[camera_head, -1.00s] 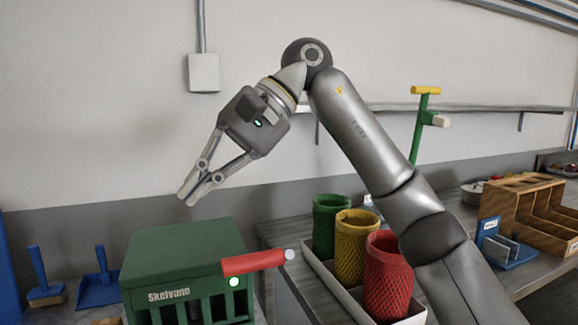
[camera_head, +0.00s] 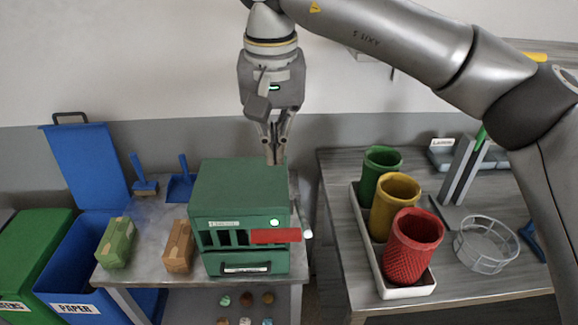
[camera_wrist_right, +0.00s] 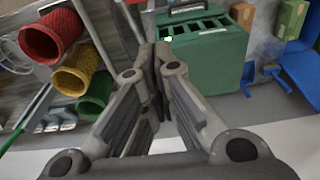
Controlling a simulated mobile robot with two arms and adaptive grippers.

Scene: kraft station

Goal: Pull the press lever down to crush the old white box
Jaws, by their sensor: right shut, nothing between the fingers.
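The green press (camera_head: 240,190) stands on the grey side table, and it also shows in the right wrist view (camera_wrist_right: 205,60). Its lever with a red grip (camera_head: 275,236) lies across the front at the press's right side. A small green light glows just above the grip. I see dark slots in the front but no white box; the inside is too dark to tell. My right gripper (camera_head: 275,158) points down, shut and empty, over the press's back right corner, above and behind the red grip. In the right wrist view the fingers (camera_wrist_right: 158,55) meet near the press. My left gripper is not in view.
A green box (camera_head: 117,243) and a brown box (camera_head: 178,247) stand left of the press. A white tray (camera_head: 410,292) with green, yellow and red mesh baskets sits on the right table. A gap separates the two tables.

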